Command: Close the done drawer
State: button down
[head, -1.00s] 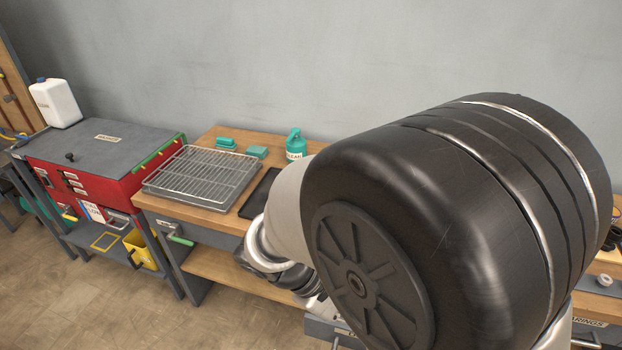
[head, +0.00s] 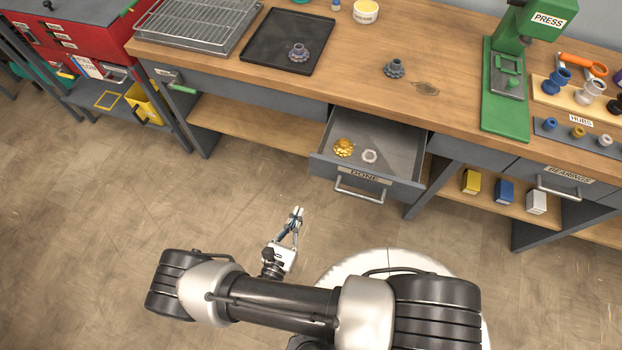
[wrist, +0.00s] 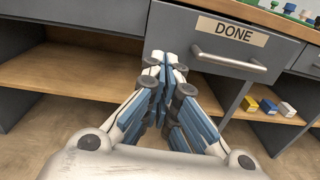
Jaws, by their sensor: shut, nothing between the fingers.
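The done drawer (head: 366,158) stands pulled out from under the workbench in the head view. Inside it lie a gold hub-like part (head: 344,147) and a small pale ring-shaped part (head: 369,156). Its front bears a label and a bar handle (head: 360,195). In the wrist view the DONE label (wrist: 232,31) and the handle (wrist: 229,60) are close ahead, right of the fingers. My gripper (head: 298,211) is shut and empty, in front of the drawer and to its left, apart from it. It also shows in the wrist view (wrist: 165,62).
The workbench (head: 440,75) carries a black tray (head: 262,50) with a grey part, another grey part (head: 395,68), and a green press (head: 505,90). A bearings drawer (head: 560,180) is at right. Small boxes (head: 504,190) stand on the lower shelf. Floor at left is clear.

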jog(key=b, duration=0.2)
send_near(316, 170)
jog(key=shift+n+y, duration=0.4)
jog(key=x, duration=0.6)
jog(key=shift+w+d, duration=0.35)
jog(key=shift+w+r, duration=0.1)
